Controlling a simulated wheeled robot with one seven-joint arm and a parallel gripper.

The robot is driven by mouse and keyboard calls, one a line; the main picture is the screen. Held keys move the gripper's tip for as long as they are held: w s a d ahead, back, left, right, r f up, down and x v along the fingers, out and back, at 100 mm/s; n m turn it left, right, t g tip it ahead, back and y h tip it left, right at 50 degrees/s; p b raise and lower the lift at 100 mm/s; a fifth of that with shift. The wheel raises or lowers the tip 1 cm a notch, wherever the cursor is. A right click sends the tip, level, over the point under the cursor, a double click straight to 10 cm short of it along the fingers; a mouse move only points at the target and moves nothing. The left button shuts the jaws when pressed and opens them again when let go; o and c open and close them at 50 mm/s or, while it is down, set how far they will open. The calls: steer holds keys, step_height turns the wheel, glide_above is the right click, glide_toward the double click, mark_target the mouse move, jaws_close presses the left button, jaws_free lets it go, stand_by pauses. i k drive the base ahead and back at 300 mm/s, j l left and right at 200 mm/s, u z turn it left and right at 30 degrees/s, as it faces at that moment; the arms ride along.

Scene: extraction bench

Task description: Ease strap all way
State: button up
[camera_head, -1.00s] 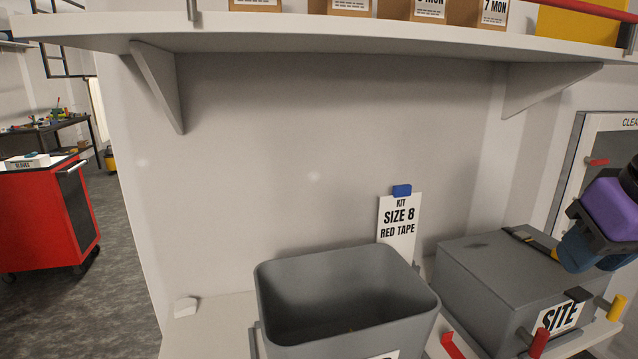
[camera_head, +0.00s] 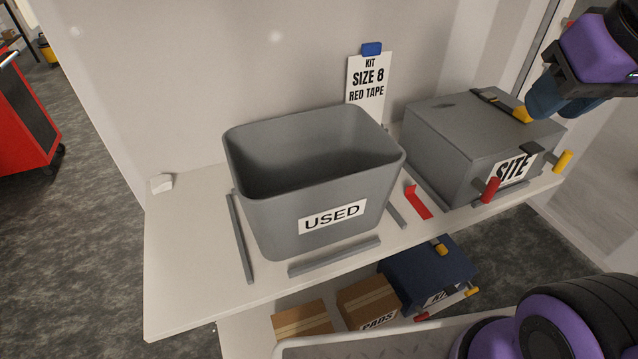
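A grey box labelled SITE (camera_head: 440,125) sits closed at the right of the bench. A dark strap (camera_head: 487,96) lies across the right part of its lid, with a yellow piece (camera_head: 521,114) on it. A red-ended handle (camera_head: 490,190) and a yellow-ended handle (camera_head: 562,161) stick out at its front. My gripper (camera_head: 560,102), purple, black and dark blue, is at the upper right, over or in front of the lid's right end. It hides part of that area. Its fingertips are not clear, and I cannot tell whether it touches the strap.
An open grey bin labelled USED (camera_head: 270,215) stands left of the box, among grey strips on the white bench (camera_head: 190,250). A red piece (camera_head: 418,203) lies between them. A kit sign (camera_head: 368,85) stands behind. Cartons (camera_head: 368,300) and a blue box (camera_head: 420,270) are below.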

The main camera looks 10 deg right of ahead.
mark_target(520, 113)
steer(key=k+l+z, duration=0.45)
steer(key=k+l, duration=0.2)
steer(key=k, duration=0.15)
